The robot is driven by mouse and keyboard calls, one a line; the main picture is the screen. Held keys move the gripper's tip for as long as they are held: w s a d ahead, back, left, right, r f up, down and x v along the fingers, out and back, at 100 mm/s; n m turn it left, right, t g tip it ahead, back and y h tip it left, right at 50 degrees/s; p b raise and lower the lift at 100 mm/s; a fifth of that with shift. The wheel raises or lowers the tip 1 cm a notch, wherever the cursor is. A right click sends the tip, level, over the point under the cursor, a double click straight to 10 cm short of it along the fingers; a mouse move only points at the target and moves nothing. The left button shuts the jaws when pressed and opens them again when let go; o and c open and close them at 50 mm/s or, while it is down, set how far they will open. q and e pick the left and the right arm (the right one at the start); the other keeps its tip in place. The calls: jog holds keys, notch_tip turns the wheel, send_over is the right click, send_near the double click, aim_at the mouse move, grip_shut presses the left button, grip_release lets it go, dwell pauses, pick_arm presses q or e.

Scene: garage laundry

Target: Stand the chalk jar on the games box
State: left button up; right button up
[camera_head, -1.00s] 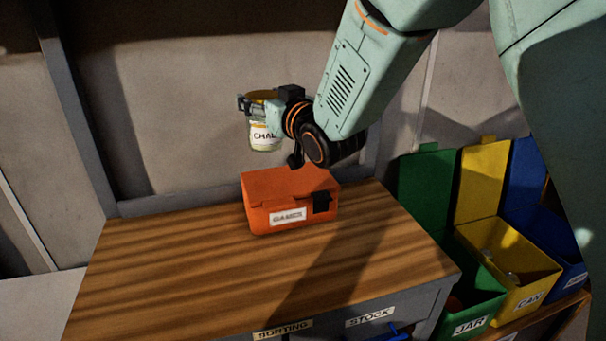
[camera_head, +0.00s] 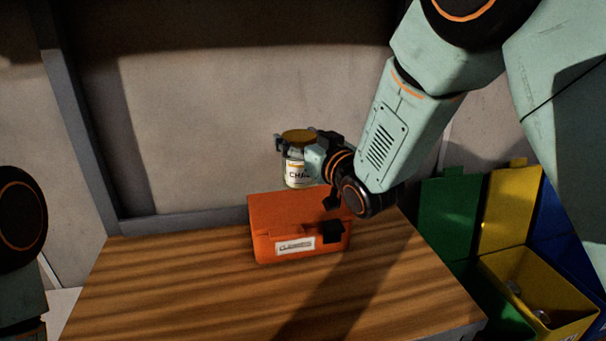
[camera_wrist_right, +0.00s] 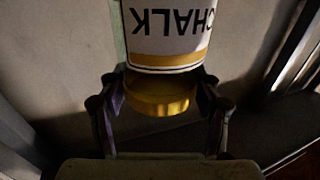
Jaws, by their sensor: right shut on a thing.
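I cannot tell whether the jar's base touches the lid. My right gripper (camera_head: 298,147) is shut on the jar near its lid. The right wrist view shows the jar (camera_wrist_right: 166,40) upside down in the picture, its yellow lid between the fingers. My left gripper is out of view; only part of that arm shows.
The wooden bench top (camera_head: 190,290) is bare around the box. A wall (camera_head: 210,130) stands close behind. Open green (camera_head: 448,215), yellow (camera_head: 510,207) and blue bins are at the right of the bench; the yellow one holds small items.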

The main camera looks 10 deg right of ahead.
aim_at(298, 165)
jog(key=shift+f, duration=0.65)
jog(key=shift+a+f, duration=0.2)
jog(key=shift+f, duration=0.3)
notch_tip(298, 165, down, 3)
jog(key=shift+w+d+f, duration=0.1)
jog(key=shift+d, duration=0.15)
jog(key=shift+a+f+b, duration=0.15)
jog(key=shift+a+b, duration=0.15)
jog(key=shift+b, duration=0.05)
jog(key=o, duration=1.7)
jog(key=shift+d, duration=0.2)
jog(key=shift+a, duration=0.15)
